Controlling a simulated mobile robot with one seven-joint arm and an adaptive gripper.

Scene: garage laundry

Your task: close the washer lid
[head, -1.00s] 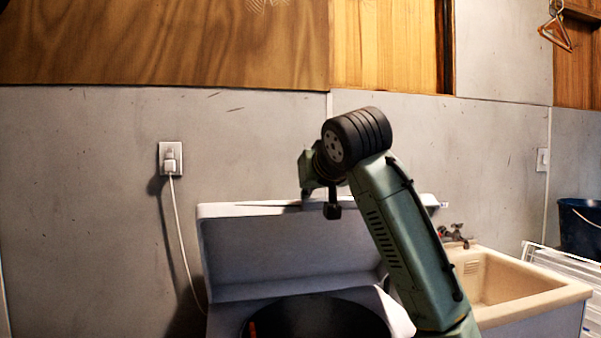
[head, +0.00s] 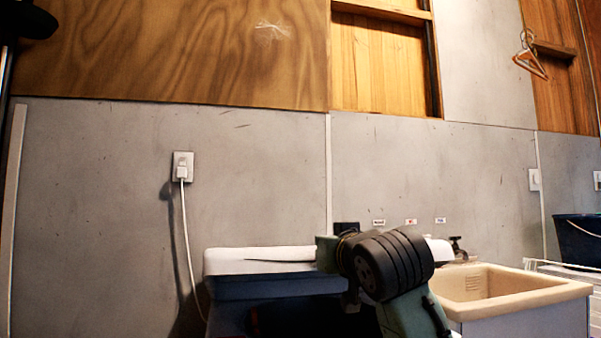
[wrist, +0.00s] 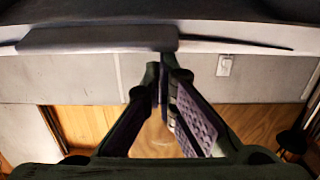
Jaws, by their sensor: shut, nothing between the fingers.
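The white washer lid (head: 250,262) is partly lowered over the washer in the head view. Its front edge faces me, and its underside is dark with shadow. The tub opening below is dark and mostly hidden. My gripper (wrist: 165,72) is shut and empty in the wrist view, its fingertips close to the pale lid edge (wrist: 225,46); I cannot tell whether they touch. In the head view, my wrist and forearm cover the right part of the lid, and my fingertips are not clear.
A beige sink (head: 545,284) with a dark faucet (head: 457,247) stands right of the washer. A dark blue bucket (head: 578,240) is at the far right. A white cord hangs from the wall outlet (head: 182,166) on the left.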

